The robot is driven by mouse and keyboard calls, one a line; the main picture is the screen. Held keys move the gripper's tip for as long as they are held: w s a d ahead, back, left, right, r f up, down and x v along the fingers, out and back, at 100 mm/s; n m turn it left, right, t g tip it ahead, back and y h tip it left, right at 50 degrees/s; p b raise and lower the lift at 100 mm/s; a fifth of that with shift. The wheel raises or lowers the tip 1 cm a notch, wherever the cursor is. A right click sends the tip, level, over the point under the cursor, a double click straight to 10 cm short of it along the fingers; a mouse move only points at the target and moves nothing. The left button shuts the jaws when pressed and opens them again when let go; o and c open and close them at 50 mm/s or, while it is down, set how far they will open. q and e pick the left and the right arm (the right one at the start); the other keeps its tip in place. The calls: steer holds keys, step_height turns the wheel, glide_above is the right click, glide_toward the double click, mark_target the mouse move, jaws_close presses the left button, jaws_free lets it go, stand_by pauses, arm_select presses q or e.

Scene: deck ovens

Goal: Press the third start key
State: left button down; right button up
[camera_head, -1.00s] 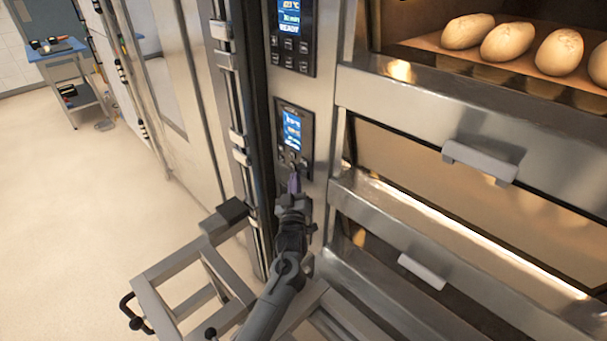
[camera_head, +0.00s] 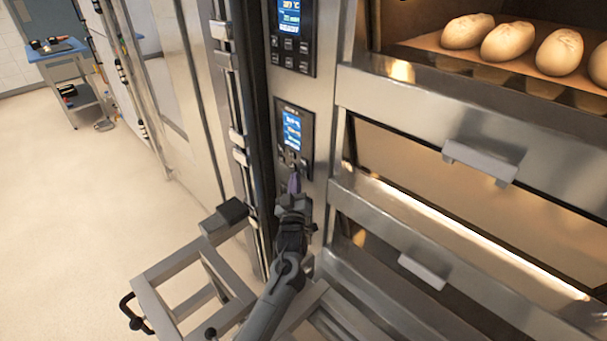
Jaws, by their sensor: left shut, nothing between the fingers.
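The lower control panel (camera_head: 294,130) is a dark plate with a lit blue screen (camera_head: 292,131) and small dark keys (camera_head: 290,157) below it. My left gripper (camera_head: 294,183) is shut and empty, with purple-tinted fingertips pointing up at the bottom of this panel. The fingertips are just below the keys and overlap the panel's lower edge. I cannot tell whether they touch it. The upper control panel (camera_head: 291,49) has its own screen and two rows of keys. I cannot read the key labels. My right gripper is not in view.
Steel oven doors with handles (camera_head: 480,162) (camera_head: 422,271) stand to the right. Loaves (camera_head: 507,42) lie in the open top deck. A metal frame (camera_head: 190,262) stands lower left by my left arm. A blue-topped cart (camera_head: 62,50) stands far left, with clear floor between.

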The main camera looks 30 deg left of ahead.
arm_select(q)
steer(key=shift+w, duration=0.15)
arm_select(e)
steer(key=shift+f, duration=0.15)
arm_select(q)
steer(key=shift+w+d, duration=0.1)
steer(key=shift+w, duration=0.2)
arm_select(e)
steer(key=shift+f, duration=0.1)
arm_select(q)
steer(key=shift+w+d+f+b, duration=0.1)
steer(key=shift+w+b, duration=0.2)
steer(key=shift+b, duration=0.2)
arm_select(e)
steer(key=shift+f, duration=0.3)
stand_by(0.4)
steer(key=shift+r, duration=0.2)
arm_select(q)
steer(key=shift+s+r+p, duration=0.2)
steer(key=shift+s+p, duration=0.1)
steer(key=shift+p, duration=0.25)
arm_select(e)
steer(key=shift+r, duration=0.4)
arm_select(q)
steer(key=shift+s+f, duration=0.1)
steer(key=shift+s, duration=0.3)
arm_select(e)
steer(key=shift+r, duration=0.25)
